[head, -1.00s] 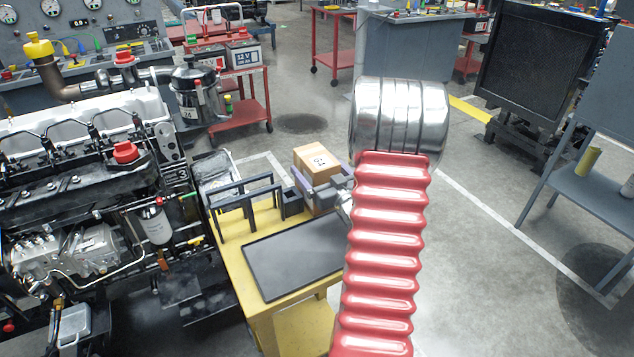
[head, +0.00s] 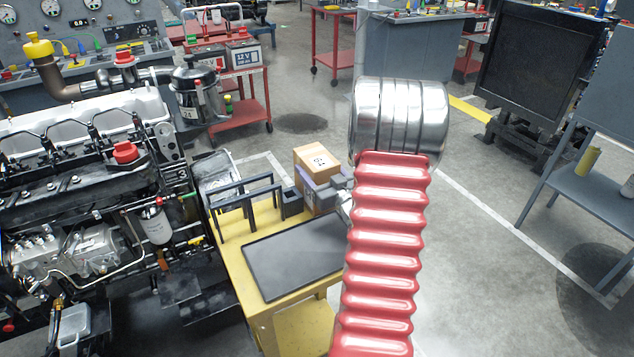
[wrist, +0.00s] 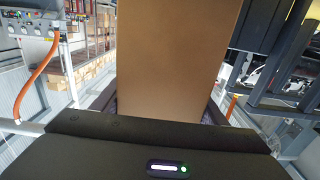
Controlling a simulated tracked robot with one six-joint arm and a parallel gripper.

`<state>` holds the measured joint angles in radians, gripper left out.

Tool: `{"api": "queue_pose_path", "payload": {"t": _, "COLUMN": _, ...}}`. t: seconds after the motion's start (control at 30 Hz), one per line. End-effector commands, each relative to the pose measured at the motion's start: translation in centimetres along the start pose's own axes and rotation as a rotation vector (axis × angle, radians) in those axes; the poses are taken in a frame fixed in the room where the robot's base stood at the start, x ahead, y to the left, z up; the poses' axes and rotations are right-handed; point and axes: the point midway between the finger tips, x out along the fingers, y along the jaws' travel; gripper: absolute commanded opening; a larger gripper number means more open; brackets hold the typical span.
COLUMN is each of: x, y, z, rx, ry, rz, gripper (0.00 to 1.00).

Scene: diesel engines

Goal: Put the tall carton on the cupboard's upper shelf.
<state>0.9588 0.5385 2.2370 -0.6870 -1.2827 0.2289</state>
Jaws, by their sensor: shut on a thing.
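The tall carton (head: 313,158) is a brown box with a white label on top, near the back right corner of the yellow cart. It looks upright. My gripper (head: 321,186) is shut on the carton, with its grey jaws close against the sides. The gripper and arm hide the carton's lower part, so I cannot tell whether it touches the cart. In the wrist view the carton (wrist: 178,60) fills the middle, between the jaws. I cannot pick out the cupboard or its upper shelf in these views.
The yellow cart (head: 229,264) carries a dark tray (head: 295,257) and black racks (head: 245,197) beside the carton. A diesel engine (head: 85,180) stands at the left. A grey shelf stand (head: 590,190) is at the right. Open floor (head: 480,250) lies between.

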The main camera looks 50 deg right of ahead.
Motion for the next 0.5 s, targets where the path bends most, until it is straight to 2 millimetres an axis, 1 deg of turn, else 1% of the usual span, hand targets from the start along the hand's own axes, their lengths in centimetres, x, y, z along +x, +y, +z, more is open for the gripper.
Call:
{"api": "queue_pose_path", "payload": {"t": 0.03, "x": 0.0, "y": -0.02, "z": 0.0, "rx": 0.0, "ry": 0.0, "rz": -0.001, "gripper": 0.38}}
{"api": "queue_pose_path", "payload": {"t": 0.07, "x": 0.0, "y": -0.02, "z": 0.01, "rx": 0.0, "ry": 0.0, "rz": -0.001, "gripper": 0.36}}
{"api": "queue_pose_path", "payload": {"t": 0.5, "x": -0.02, "y": 0.01, "z": 0.01, "rx": 0.0, "ry": 0.0, "rz": 0.0, "gripper": 0.05}}
